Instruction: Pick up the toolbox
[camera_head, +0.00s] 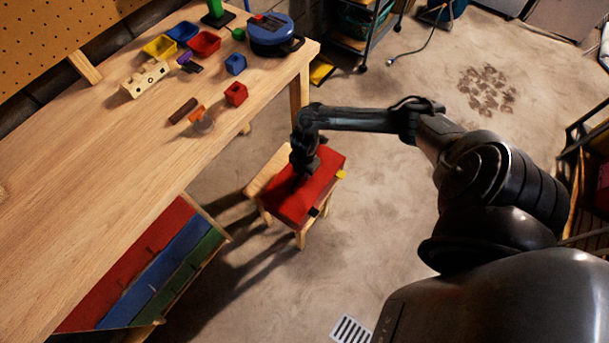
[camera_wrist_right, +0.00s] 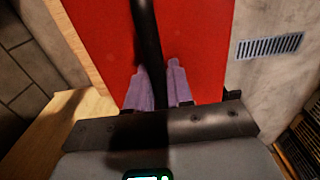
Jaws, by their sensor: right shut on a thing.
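The toolbox (camera_head: 318,183) is a red box with a yellow latch and a dark latch on its near right side. It sits on a small wooden stool (camera_head: 262,182) on the floor beside the workbench. My right gripper (camera_head: 303,166) is above the middle of its lid. In the right wrist view the right gripper (camera_wrist_right: 160,88) has its two pale purple fingers on either side of the black handle (camera_wrist_right: 148,42), shut on it. The red lid (camera_wrist_right: 200,40) fills the view behind. The toolbox's underside is hidden, so I cannot tell whether it touches the stool. My left gripper is not in view.
The wooden workbench (camera_head: 80,180) on the left holds coloured trays, blocks and a blue round device (camera_head: 270,32). Coloured drawers (camera_head: 150,270) are below it. A wheeled cart (camera_head: 372,38) stands at the back. A floor drain (camera_head: 350,329) is in front. Floor right of the stool is clear.

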